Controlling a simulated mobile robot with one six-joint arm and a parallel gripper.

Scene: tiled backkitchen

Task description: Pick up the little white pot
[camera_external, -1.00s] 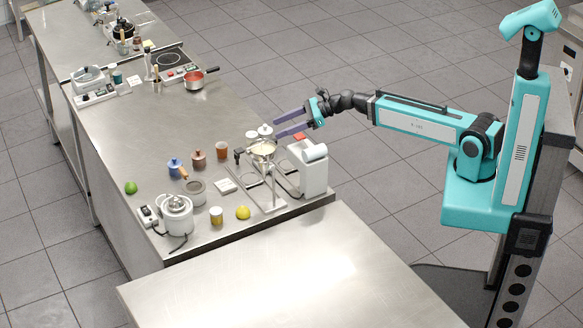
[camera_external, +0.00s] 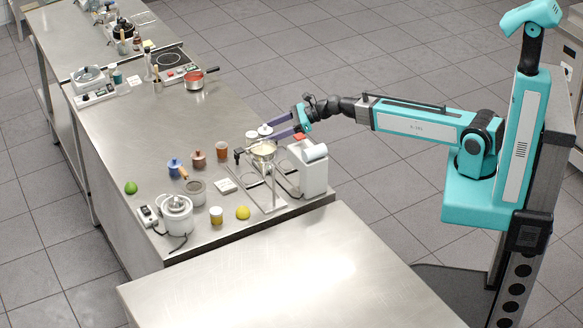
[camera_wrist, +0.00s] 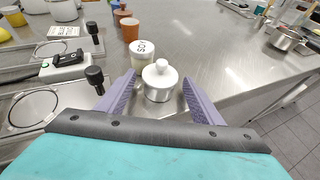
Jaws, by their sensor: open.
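The little white pot (camera_wrist: 160,82) with a knobbed lid stands upright on the steel counter. In the wrist view it lies between the two purple fingers of my open gripper (camera_wrist: 160,88); I cannot tell whether either finger touches it.
A white jar with dark lettering (camera_wrist: 142,50) stands close behind the pot. The counter edge is on the right.

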